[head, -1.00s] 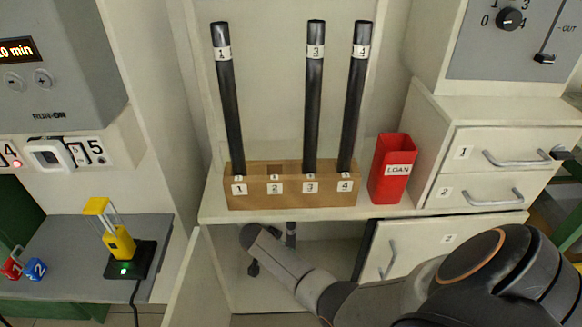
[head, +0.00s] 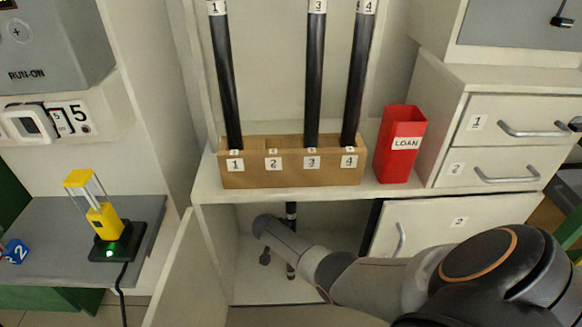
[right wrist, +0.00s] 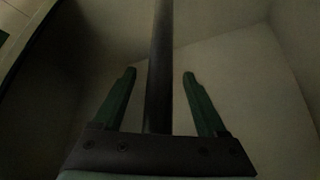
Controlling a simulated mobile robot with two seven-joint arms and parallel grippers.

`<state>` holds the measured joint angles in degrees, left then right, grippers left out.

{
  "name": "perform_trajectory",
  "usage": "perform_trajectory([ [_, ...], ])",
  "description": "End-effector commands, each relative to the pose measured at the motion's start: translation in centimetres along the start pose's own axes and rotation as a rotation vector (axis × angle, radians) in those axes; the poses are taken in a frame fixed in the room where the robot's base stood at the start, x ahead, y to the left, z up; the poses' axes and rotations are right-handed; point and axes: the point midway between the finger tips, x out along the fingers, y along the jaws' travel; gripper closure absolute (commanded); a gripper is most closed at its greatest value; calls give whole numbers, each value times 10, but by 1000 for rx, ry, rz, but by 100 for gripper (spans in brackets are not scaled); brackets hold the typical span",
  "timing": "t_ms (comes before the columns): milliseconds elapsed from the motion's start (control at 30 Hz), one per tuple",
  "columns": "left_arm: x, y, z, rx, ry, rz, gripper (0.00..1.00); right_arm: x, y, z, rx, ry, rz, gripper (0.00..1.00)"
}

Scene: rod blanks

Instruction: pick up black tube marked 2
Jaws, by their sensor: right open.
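A dark upright tube (head: 291,211) stands in the open cupboard below the shelf, partly hidden behind my right arm. It has a pale band, but I cannot read a mark on it. In the right wrist view the black tube (right wrist: 161,40) runs upright between the two fingers of my right gripper (right wrist: 160,74). The fingers are open, with a gap on each side of the tube. In the wooden rack (head: 290,177), tubes 1 (head: 228,80), 3 (head: 315,80) and 4 (head: 356,80) stand upright, and slot 2 is empty. My left gripper is out of view.
A red LOAN bin (head: 399,150) stands right of the rack, by a drawer unit (head: 500,150). An open cupboard door (head: 190,275) stands left of my right arm. A yellow device (head: 103,220) sits on the grey bench (head: 45,225) at the left.

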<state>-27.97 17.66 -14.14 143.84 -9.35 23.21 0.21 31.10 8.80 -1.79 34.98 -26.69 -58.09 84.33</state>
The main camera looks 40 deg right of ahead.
Motion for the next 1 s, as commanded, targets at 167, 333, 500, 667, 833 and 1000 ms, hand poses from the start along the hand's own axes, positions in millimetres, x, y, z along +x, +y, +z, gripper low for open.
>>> perform_trajectory([
  [167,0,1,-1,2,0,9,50,-1,0,0,0,0,0,28],
  [333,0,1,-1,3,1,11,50,-1,0,0,0,0,0,47],
  [500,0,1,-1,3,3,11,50,-1,0,0,0,0,0,66],
  [667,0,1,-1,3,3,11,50,-1,0,0,0,0,0,84],
  [833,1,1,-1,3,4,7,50,-1,0,0,0,-1,0,100],
  [1000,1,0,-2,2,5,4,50,-1,0,0,-1,-1,0,100],
])
